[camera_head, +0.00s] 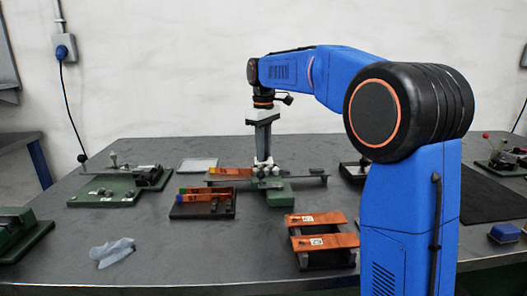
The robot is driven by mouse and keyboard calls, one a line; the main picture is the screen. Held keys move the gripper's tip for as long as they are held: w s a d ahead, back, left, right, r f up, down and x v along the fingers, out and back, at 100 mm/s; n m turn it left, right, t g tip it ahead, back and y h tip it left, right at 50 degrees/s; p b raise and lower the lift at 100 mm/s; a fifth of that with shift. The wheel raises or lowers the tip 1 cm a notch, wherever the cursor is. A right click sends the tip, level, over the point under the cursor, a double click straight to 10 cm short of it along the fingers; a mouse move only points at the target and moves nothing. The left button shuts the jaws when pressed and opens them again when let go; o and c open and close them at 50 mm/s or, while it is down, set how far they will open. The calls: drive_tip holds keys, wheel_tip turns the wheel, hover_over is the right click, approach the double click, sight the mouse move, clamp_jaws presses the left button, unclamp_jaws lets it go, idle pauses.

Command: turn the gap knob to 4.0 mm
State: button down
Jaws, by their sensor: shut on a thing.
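My gripper (264,160) points straight down at the middle of the table, over a device with a green base (281,194) and a long flat bar. Its fingers are shut on the small top part of this device, which I take to be the gap knob; the fingers mostly hide it. The scale and any 4.0 mm mark are too small to read from here. A copper strip (230,172) lies on the left part of the bar.
Left of the device stands a dark rack (203,208) with copper strips. In front is another rack with two copper strips (325,241). A crumpled grey cloth (112,252) lies front left. A green-based tool (118,187) stands at left. Bare table (200,260) lies between.

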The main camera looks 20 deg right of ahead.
drive_tip(key=shift+m, duration=2.3)
drive_tip(key=c, duration=1.5)
unclamp_jaws()
drive_tip(key=shift+c, duration=0.2)
drive_tip(key=shift+r, duration=0.15)
wheel_tip(320, 180, up, 17)
drive_tip(key=shift+s, duration=0.1)
